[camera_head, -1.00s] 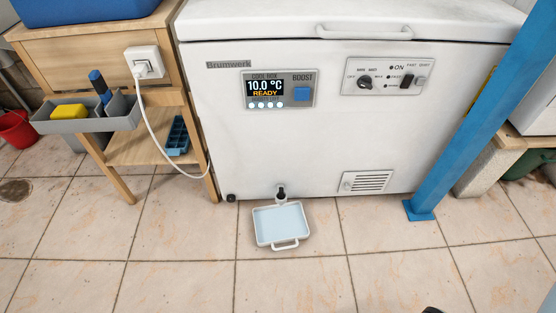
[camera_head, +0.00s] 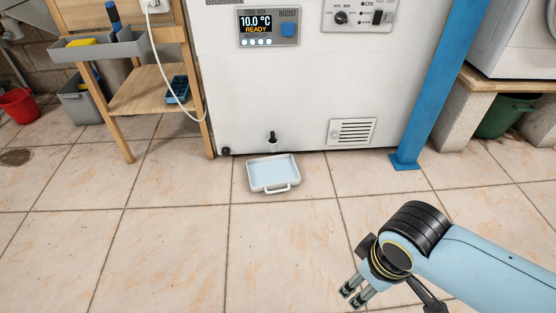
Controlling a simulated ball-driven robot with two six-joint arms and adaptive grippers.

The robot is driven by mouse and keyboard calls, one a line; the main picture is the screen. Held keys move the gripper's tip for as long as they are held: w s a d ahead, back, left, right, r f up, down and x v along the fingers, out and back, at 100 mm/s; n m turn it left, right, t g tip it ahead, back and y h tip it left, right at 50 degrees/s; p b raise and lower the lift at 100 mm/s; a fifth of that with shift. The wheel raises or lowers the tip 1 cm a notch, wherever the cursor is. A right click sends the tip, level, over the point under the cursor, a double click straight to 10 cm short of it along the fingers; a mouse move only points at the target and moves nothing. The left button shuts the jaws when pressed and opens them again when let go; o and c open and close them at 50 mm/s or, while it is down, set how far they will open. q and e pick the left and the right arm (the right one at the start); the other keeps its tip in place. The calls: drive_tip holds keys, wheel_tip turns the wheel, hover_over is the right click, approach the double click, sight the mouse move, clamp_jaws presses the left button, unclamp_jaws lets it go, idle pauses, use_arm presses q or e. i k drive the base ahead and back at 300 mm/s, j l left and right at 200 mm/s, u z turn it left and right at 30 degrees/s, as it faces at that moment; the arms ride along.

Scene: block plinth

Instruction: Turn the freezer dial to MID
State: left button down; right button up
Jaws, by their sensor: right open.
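The white chest freezer (camera_head: 270,95) stands at the back, its top cut off by the frame. Its black round dial (camera_head: 341,18) sits on the control panel (camera_head: 330,27) at the upper right of its front; the dial's markings are too small to read surely. My right gripper (camera_head: 355,293) hangs over the floor at the lower right, open and empty, well in front of and below the dial. My left gripper is not in view.
A white tray (camera_head: 250,180) lies on the floor below the freezer's drain. A blue post (camera_head: 428,95) stands at the freezer's right. A wooden stand (camera_head: 140,95) with a grey caddy (camera_head: 95,50) is at left.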

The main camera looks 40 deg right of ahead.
sight(341, 17)
drive_tip(key=z, duration=1.55)
